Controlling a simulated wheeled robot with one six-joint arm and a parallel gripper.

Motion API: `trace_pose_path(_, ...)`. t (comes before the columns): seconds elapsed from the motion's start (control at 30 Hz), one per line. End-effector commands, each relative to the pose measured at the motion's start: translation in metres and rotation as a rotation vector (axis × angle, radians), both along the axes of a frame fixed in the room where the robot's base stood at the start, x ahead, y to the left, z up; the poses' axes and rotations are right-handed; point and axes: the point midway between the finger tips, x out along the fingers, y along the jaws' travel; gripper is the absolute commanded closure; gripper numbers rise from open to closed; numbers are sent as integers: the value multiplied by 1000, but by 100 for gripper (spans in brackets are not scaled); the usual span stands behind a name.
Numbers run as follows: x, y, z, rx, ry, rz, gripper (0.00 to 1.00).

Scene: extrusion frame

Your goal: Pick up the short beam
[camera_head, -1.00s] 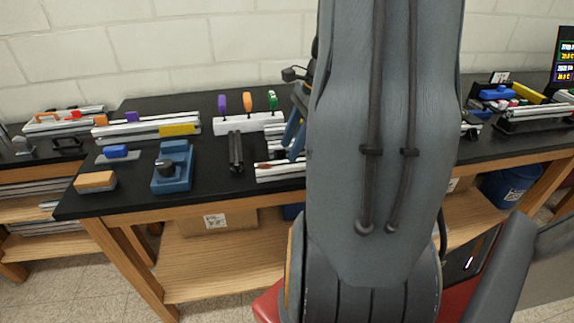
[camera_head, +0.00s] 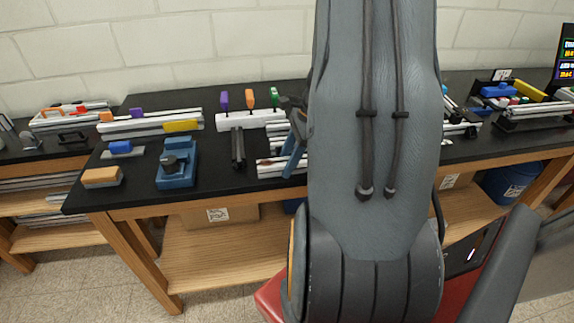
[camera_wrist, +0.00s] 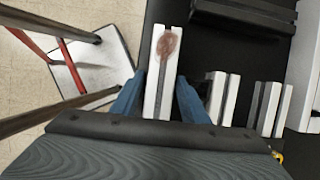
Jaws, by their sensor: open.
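A pale, slotted aluminium beam (camera_wrist: 157,90) with a reddish-brown stain lies on the black bench top in the wrist view. Which piece is the short beam is not certain. In the head view, a blue finger (camera_head: 294,150) shows over the beams (camera_head: 275,168), partly hidden by my arm.
A dark extrusion (camera_wrist: 243,16) lies beyond the beams. In the head view, a white rack (camera_head: 250,120) with coloured handles stands behind, and a blue fixture (camera_head: 176,165) with a knob stands left. The bench's front edge is close to the beams.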

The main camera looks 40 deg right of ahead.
Motion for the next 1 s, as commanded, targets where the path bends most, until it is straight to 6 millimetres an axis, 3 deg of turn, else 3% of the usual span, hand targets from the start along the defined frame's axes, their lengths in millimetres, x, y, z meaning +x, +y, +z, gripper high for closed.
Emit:
trace_pose_path(0.1,0,0,0,0,0,0,59)
trace_pose_path(0.33,0,0,0,0,0,1,98)
trace_pose_path(0.77,1,-1,10,-1,-4,2,98)
trace_pose_path(1.0,2,-1,44,-4,-6,1,98)
